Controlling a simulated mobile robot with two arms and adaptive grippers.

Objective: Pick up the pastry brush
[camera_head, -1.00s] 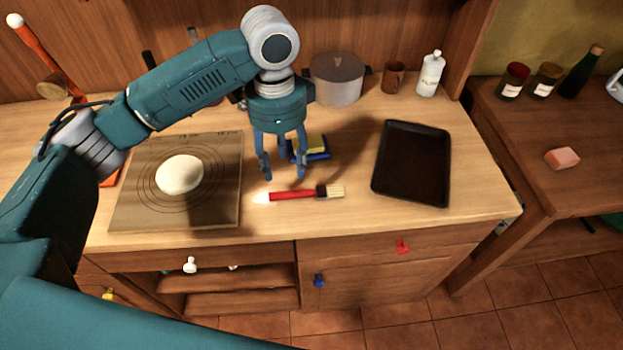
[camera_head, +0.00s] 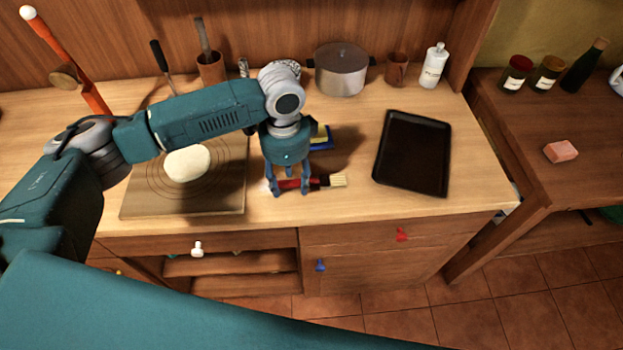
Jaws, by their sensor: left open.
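The pastry brush (camera_head: 336,181) lies on the wooden counter, its red handle to the left and its pale bristles to the right. My left gripper (camera_head: 290,192) points down over the red handle. Its fingers are open, one near each side of the handle's middle, and they partly hide it. I cannot tell whether the fingers touch the handle or the counter. My right gripper is not in view.
A board (camera_head: 140,203) with dough (camera_head: 187,163) lies left of the brush. A black tray (camera_head: 413,153) lies to the right. A blue and yellow item (camera_head: 322,139) sits just behind the gripper. A pot (camera_head: 341,72) stands at the back. Counter right of the bristles is clear.

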